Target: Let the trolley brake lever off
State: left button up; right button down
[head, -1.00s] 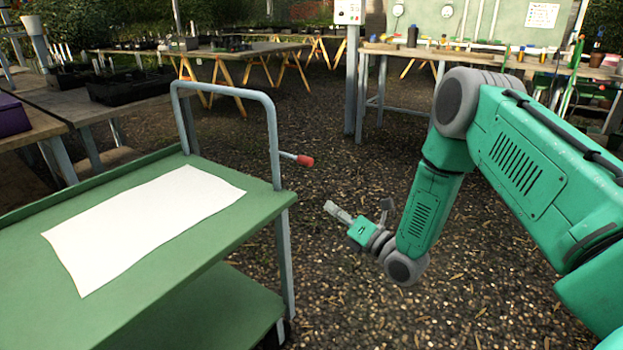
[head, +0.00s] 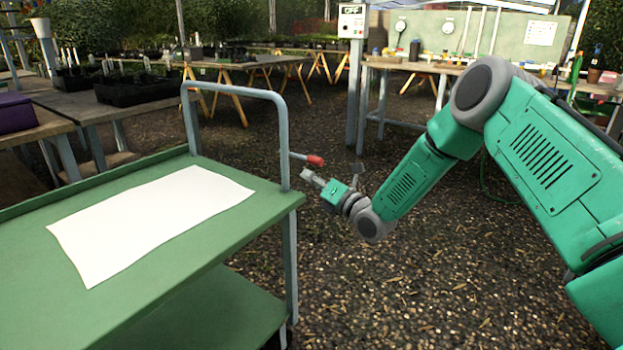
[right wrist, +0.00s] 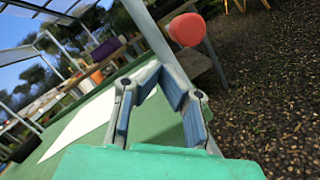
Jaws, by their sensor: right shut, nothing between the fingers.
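The green trolley (head: 235,222) stands at the left with a grey tube handle (head: 284,130). The brake lever is a short grey rod with a red knob (head: 316,160), sticking out to the right from the handle's near post. In the right wrist view the red knob (right wrist: 187,29) is at the top, just beyond the fingers. My right gripper (head: 307,174) is shut and empty, just below the knob in the head view. I see no clear contact with the lever. The right wrist view also shows the gripper's blue-padded fingers (right wrist: 160,75). My left gripper is not in view.
A white sheet (head: 150,220) lies flat on the trolley top. Benches with plant trays (head: 135,88) stand at the back left, and a workbench (head: 425,67) at the back right. The gravel floor (head: 400,290) right of the trolley is clear.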

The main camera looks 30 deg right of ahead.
pick_arm(q)
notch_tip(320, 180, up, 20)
jog(key=p, duration=1.9)
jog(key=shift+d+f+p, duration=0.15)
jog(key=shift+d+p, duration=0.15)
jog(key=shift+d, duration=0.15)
pick_arm(e)
notch_tip(320, 180, up, 11)
jog(key=w+d+n+g+h, duration=0.1)
jog(key=w+g+h, duration=0.1)
jog(key=g, duration=0.5)
jog(key=shift+d+r+g, duration=0.15)
jog(key=shift+d+g, duration=0.1)
jog(key=shift+g, duration=0.15)
